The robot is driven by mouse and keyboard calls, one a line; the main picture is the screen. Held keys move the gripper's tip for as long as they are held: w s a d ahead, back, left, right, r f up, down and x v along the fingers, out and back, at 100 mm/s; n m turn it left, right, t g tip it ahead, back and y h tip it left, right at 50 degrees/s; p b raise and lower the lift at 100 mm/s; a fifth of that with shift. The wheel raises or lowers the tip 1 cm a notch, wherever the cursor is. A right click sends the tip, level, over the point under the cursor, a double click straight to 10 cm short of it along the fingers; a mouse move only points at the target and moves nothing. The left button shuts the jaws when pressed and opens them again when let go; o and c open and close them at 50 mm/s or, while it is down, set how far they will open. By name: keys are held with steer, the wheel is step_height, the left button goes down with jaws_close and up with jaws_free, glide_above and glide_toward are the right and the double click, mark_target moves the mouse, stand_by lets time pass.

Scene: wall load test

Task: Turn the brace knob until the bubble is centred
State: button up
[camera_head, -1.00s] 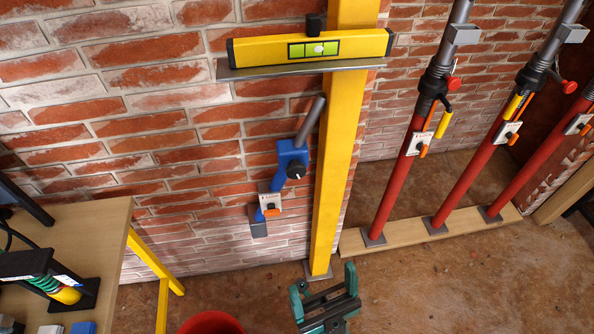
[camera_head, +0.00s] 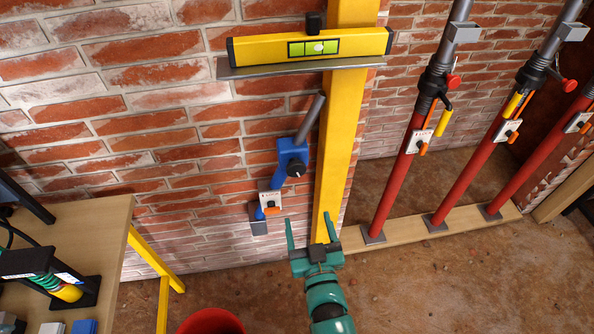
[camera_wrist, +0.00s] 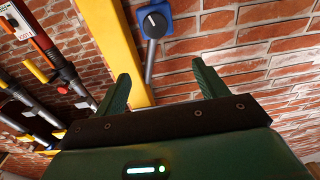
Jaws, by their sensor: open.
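The brace (camera_head: 287,157) is blue with a grey tube, tilted against the brick wall left of the yellow post. Its dark round knob (camera_head: 295,168) has a white mark and also shows in the wrist view (camera_wrist: 155,22). A yellow spirit level (camera_head: 200,48) sits on a metal ledge above. The pale bubble (camera_head: 317,48) is around the middle of the green vial; its exact offset is too small to tell. My green gripper (camera_head: 310,218) is open and empty, below and apart from the knob, in front of the post's lower part.
The yellow post (camera_head: 338,140) stands just right of the brace. A white lock tag (camera_head: 268,199) with an orange lever is below the knob. Several red props (camera_head: 392,195) stand at right. A workbench (camera_head: 85,225) and red bucket (camera_head: 211,322) are at lower left.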

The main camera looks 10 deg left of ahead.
steer(key=f, duration=0.1)
steer(key=p, duration=0.4)
glide_toward(296, 171)
steer(key=shift+g, duration=0.3)
steer(key=x, duration=0.9)
steer(key=shift+w+r, duration=0.35)
steer(key=shift+r, duration=0.05)
steer(key=c, duration=1)
steer(key=shift+o, duration=0.2)
steer(key=shift+f+n+b, duration=0.2)
steer(key=shift+n+b, duration=0.6)
steer(key=shift+b, duration=0.05)
steer(key=shift+r+n+b, duration=0.15)
steer(key=shift+n+b, duration=0.25)
steer(key=shift+n, duration=0.7)
steer(key=o, duration=1)
steer(key=shift+c, duration=0.2)
